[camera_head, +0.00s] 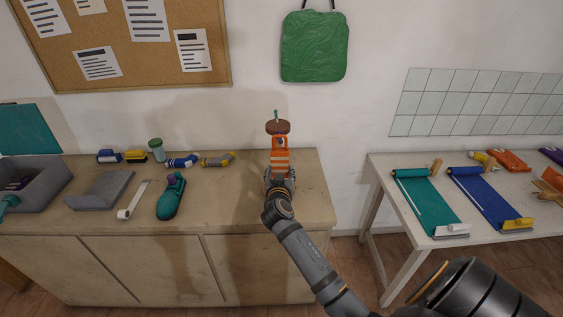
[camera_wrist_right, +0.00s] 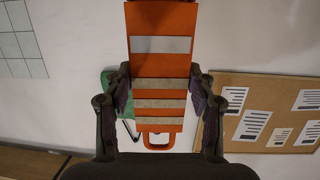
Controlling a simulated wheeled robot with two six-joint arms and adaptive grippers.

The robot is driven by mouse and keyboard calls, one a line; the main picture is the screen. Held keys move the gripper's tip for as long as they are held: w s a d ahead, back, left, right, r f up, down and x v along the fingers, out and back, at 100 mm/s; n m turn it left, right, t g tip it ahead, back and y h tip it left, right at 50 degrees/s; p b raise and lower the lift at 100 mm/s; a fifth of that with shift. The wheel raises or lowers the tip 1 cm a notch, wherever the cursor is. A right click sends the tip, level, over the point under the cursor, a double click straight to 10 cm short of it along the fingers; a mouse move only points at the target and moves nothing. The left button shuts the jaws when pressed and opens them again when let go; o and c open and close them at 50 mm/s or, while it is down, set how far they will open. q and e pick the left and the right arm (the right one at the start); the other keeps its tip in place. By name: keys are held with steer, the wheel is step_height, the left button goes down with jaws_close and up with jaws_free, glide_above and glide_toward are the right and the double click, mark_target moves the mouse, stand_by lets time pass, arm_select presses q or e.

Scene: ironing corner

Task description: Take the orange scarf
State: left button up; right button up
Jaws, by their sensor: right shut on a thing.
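The orange scarf (camera_head: 280,158) is a flat orange strip with pale cross stripes. It also fills the middle of the right wrist view (camera_wrist_right: 160,65), where a small orange loop shows at its lower end. My right gripper (camera_head: 279,176) is shut on the scarf, with one finger at each side edge in the right wrist view (camera_wrist_right: 160,92). In the head view the scarf stands up from the gripper, over the back right part of the wooden cabinet (camera_head: 235,210). My left gripper is not in view.
A brown disc with a green peg (camera_head: 278,126) shows just above the scarf. Several small items and a grey bin (camera_head: 40,185) stand on the cabinet's left. A white table (camera_head: 385,168) with teal and blue rolls stands right. A green bag (camera_head: 314,48) hangs on the wall.

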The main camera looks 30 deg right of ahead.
steer(key=shift+f+v, duration=0.2)
steer(key=shift+v, duration=0.95)
steer(key=shift+f+v, duration=0.25)
steer(key=shift+v, duration=0.95)
steer(key=shift+f+b, duration=0.4)
steer(key=shift+b, duration=0.15)
